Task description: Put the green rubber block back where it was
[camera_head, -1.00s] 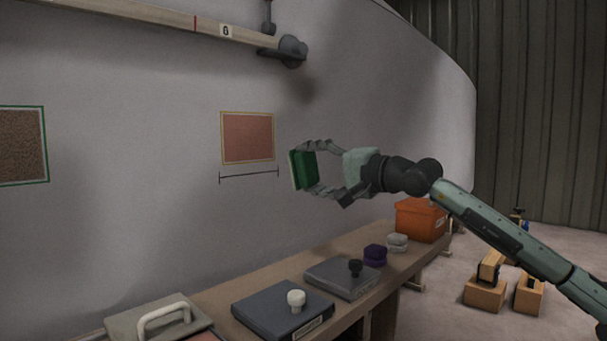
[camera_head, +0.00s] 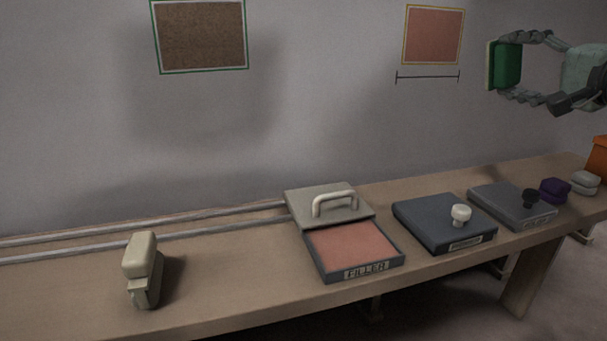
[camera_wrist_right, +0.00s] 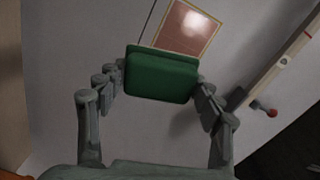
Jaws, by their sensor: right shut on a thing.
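The green rubber block (camera_head: 507,65) with a pale layer on its far face is held in my right gripper (camera_head: 518,68), at the upper right of the head view. The gripper's fingers close on its top and bottom edges, in the air before the grey hull wall. In the right wrist view the block (camera_wrist_right: 162,75) sits between the fingertips of my right gripper (camera_wrist_right: 160,84), with a yellow-framed pink patch behind it. In the head view this pink patch (camera_head: 433,36) is left of the block. My left gripper is not in view.
The bench (camera_head: 225,285) holds an open FILLER tray (camera_head: 350,247) with its handled lid (camera_head: 300,200), two lidded dark trays (camera_head: 435,225) (camera_head: 505,205), a beige block-shaped tool (camera_head: 143,270), a purple block (camera_head: 555,190) and pale blocks (camera_head: 585,182). Bare bench lies around the beige tool.

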